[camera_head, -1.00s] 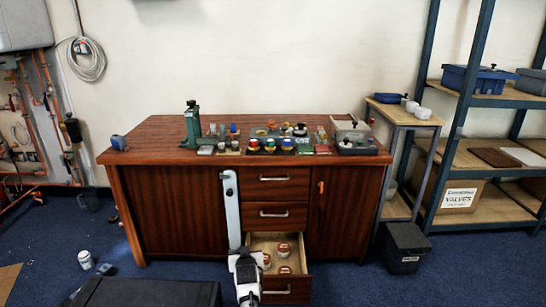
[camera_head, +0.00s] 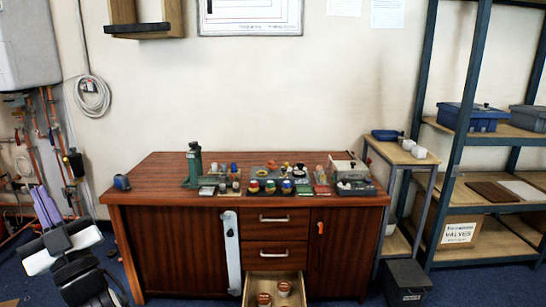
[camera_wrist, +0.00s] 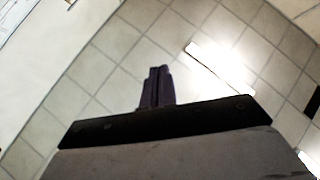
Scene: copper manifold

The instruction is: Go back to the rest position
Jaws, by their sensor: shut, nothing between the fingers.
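My gripper (camera_head: 46,206) is at the left of the head view, raised in front of the copper pipes and left of the workbench. Its purple fingers point up and are together. In the wrist view the shut fingers (camera_wrist: 157,88) stand against a tiled ceiling with a bright light panel, and nothing is between them. My gripper is apart from the bench and touches nothing that I can see.
The wooden workbench (camera_head: 165,168) holds a green press (camera_head: 194,165) and several small parts. A side stand (camera_head: 425,157), a black bin (camera_head: 406,284) and a blue shelf rack (camera_head: 464,110) are at the right. Copper pipes (camera_head: 46,120) line the left wall.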

